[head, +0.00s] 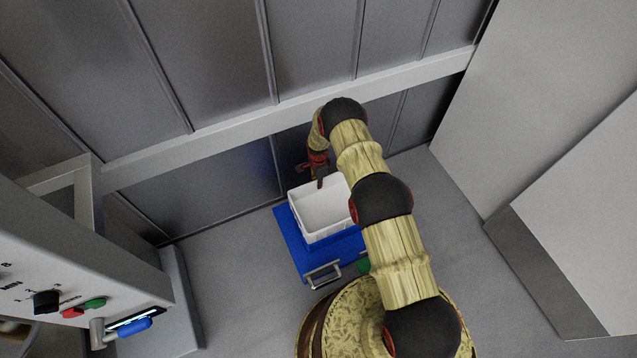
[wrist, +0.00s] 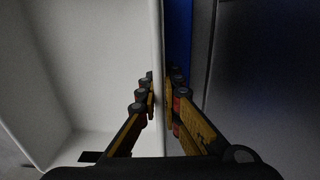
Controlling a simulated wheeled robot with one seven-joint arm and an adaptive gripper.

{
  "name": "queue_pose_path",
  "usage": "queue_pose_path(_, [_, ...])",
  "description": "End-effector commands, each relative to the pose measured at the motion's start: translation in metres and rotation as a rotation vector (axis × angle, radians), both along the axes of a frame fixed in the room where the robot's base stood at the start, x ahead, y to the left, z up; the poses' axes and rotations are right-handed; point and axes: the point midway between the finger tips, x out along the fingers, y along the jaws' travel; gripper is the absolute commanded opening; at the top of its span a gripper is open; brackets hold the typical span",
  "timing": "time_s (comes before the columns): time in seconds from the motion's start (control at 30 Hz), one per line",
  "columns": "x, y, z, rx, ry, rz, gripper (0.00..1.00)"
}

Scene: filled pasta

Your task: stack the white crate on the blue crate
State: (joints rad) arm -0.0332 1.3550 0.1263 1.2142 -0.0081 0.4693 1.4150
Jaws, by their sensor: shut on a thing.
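The white crate (head: 322,212) is an open, empty box over the blue thing in the head view. My gripper (head: 319,180) is at its far wall. In the wrist view the fingers of my gripper (wrist: 163,84) stand on both sides of the white crate's wall (wrist: 157,45), shut on it. The blue crate (head: 292,245) shows as a blue shape below and around the white crate, with a metal handle at its near side. A blue strip (wrist: 178,40) also shows beyond the wall in the wrist view. Whether the white crate touches the blue one I cannot tell.
A grey panelled wall with a pale rail (head: 290,115) stands behind the crates. A machine with knobs and buttons (head: 85,275) is at the left. Large pale cabinets (head: 560,170) are at the right. Grey floor (head: 230,275) is clear left of the crates.

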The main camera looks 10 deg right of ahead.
Motion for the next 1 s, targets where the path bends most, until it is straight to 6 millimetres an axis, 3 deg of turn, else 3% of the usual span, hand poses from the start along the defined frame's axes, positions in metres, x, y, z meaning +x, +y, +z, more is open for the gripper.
queue_pose_path(0.1, [0.001,0.0,-0.001,0.0,-0.001,0.0,0.0])
queue_pose_path(0.13, [0.001,0.0,-0.001,0.0,-0.002,0.0,0.08])
queue_pose_path(0.5, [0.0,0.0,-0.002,0.0,-0.001,0.0,0.28])
queue_pose_path(0.77, [0.0,0.0,-0.002,0.0,0.0,0.0,0.28])
queue_pose_path(1.0, [0.001,0.0,0.018,0.0,-0.001,0.0,0.28])
